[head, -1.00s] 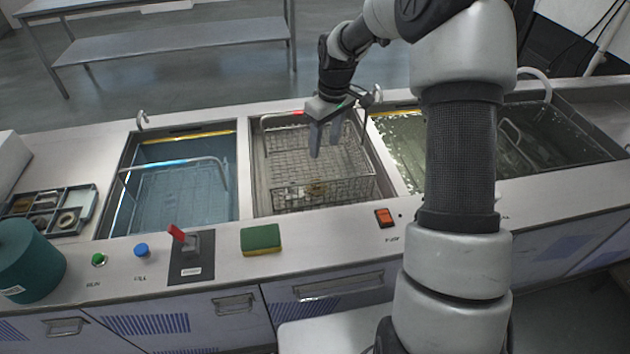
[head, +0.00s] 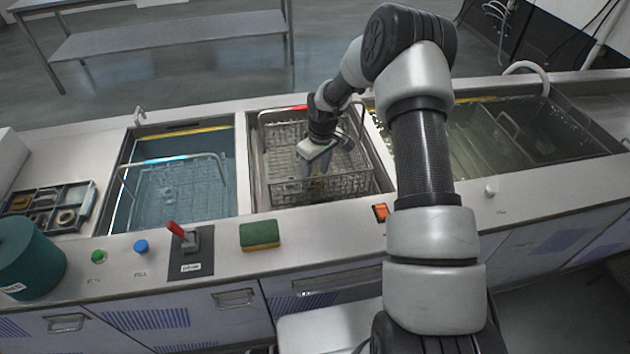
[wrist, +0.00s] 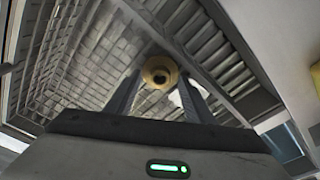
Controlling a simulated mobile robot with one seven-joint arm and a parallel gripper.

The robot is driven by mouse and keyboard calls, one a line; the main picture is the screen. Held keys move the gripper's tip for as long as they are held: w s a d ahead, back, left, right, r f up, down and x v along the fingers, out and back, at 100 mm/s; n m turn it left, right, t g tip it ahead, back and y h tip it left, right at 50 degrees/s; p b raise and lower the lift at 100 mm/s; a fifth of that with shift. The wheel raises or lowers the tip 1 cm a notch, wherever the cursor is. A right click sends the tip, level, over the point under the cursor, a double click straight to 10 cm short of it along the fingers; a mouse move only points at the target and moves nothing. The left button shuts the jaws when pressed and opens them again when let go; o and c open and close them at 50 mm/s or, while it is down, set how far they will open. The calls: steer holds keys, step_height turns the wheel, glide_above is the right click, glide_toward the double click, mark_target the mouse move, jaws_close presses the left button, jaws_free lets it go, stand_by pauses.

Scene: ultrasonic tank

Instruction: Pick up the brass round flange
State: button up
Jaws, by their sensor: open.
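The brass round flange (wrist: 160,73) shows in the wrist view as a tan ring with a dark centre hole, lying in the wire basket. My gripper (wrist: 158,88) is open, its two fingers on either side of the flange and pointing at it. Whether the fingers touch it or reach down to its level, I cannot tell. In the head view my gripper (head: 314,184) is lowered into the wire basket (head: 352,184) in the middle tank. The flange is mostly hidden there by the fingers.
The basket's wire walls stand close around my gripper. The blue tank (head: 130,205) with its own basket is to the left, and a water-filled tank (head: 470,150) to the right. A sponge (head: 260,235), a red lever (head: 177,230) and a sorting tray (head: 75,207) are on the counter.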

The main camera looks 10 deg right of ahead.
steer(key=shift+f, duration=0.5)
jaws_close()
steer(key=shift+r, duration=0.15)
